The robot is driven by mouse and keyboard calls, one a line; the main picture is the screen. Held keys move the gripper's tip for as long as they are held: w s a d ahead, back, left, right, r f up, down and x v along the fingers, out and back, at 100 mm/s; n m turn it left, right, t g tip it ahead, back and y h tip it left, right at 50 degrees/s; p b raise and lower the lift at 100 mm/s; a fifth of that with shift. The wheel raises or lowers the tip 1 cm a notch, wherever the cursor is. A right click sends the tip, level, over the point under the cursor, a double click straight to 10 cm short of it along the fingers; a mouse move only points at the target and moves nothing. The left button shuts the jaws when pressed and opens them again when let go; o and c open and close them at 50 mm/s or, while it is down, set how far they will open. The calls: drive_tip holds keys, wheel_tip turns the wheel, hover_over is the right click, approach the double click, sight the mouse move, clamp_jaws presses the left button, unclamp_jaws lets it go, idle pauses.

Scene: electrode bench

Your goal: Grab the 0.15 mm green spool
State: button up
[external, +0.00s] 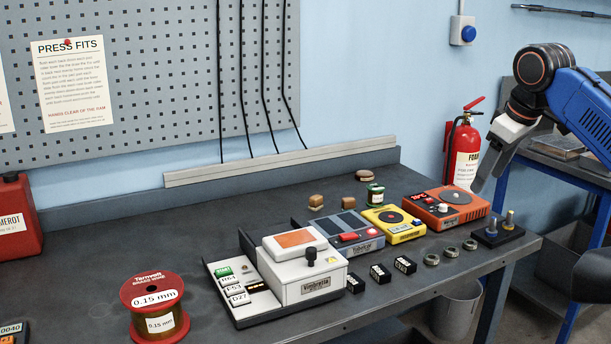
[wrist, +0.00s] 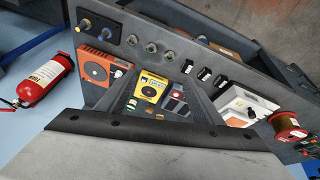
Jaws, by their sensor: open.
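A large spool with red flanges and copper-coloured wire (external: 156,310) stands upright at the bench's front left, with labels reading 0.15 mm. It also shows at the right edge of the wrist view (wrist: 287,123). A much smaller spool with green ends (external: 376,194) stands at the back of the bench, behind the yellow device; its label is too small to read. My gripper (external: 488,170) is open and empty, raised above the bench's right end, well right of both spools.
A white press unit (external: 300,284), a grey-blue device (external: 345,238), a yellow device (external: 395,224) and an orange device (external: 447,210) stand in a row. Small black blocks and metal rings lie in front. A black stand with pegs (external: 497,235) is at the right. The bench's left middle is clear.

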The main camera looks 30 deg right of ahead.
drive_tip(key=w+r+n, duration=0.3)
drive_tip(key=w+n, duration=0.2)
drive_tip(key=w, duration=0.6)
drive_tip(key=n+g+h, duration=0.3)
drive_tip(key=n+h, duration=0.1)
drive_tip(key=n, duration=1)
hover_over(379, 188)
drive_tip(key=s+a, duration=0.2)
drive_tip(key=a, duration=0.4)
drive_tip(key=shift+f, duration=5.5)
drive_tip(key=x, duration=1.7)
drive_tip(key=shift+w+f, duration=0.1)
drive_tip(key=shift+f, duration=0.05)
drive_tip(key=c, duration=1.4)
